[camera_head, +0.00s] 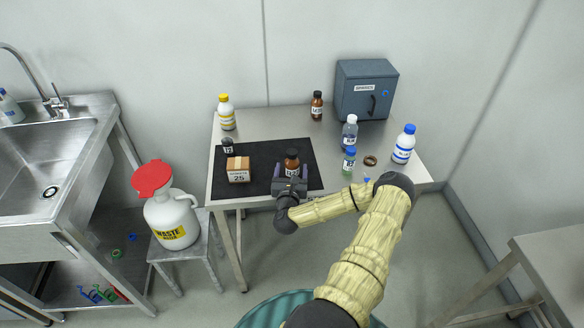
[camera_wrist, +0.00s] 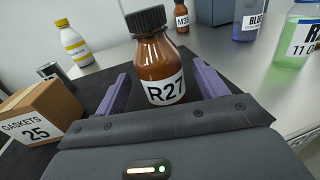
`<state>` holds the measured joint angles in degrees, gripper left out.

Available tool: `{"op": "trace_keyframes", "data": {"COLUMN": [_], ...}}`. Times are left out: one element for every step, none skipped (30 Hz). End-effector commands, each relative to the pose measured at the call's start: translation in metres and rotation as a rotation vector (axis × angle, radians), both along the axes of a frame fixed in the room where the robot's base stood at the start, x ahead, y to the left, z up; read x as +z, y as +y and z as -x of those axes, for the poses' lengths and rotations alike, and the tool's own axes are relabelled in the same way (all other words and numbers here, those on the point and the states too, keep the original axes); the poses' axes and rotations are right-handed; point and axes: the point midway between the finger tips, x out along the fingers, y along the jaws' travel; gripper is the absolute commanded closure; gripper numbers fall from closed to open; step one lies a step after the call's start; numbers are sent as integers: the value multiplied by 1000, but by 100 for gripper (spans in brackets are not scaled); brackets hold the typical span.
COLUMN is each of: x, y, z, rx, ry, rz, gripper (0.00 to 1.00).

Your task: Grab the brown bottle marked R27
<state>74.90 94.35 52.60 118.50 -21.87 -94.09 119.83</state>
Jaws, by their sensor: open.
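The brown bottle marked R27 (camera_wrist: 158,65) stands upright on the black mat, with a black cap and a white label facing my wrist camera. It also shows in the head view (camera_head: 292,160), partly hidden by my gripper. My gripper (camera_wrist: 160,88) is open, with one purple finger to the left of the bottle and one to the right. The bottle stands between or just beyond the fingertips; I cannot tell whether either finger touches it. The gripper also shows in the head view (camera_head: 290,178) at the mat's front edge.
Another brown bottle (camera_head: 316,105) stands behind, beside a grey cabinet (camera_head: 365,88).

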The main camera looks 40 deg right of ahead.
Motion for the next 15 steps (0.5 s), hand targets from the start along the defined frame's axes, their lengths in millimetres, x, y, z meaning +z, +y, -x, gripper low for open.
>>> {"op": "trace_keyframes", "data": {"x": [5,6,6,4,4,4,3,3,3,3,3,2,2,2,2], "y": [-6,-9,-14,-16,-19,-21,-23,-24,-25,-25,-25,-26,-26,-26,-26], "z": [-5,-8,-12,-15,-18,-21,-23,-24,-26,-26,-27,-26,-26,-26,-26], "rx": [-2,-2,-3,-2,-2,-2,-1,-1,-1,0,1,0,0,0,0], "ry": [0,-1,-1,1,1,1,1,1,0,0,1,1,1,1,1], "rz": [4,4,4,2,2,2,1,1,0,0,-1,-1,-1,-1,-1], "gripper": [28,28,28,28,28,28,28,28,28,28,28,28,28,28,28]}}
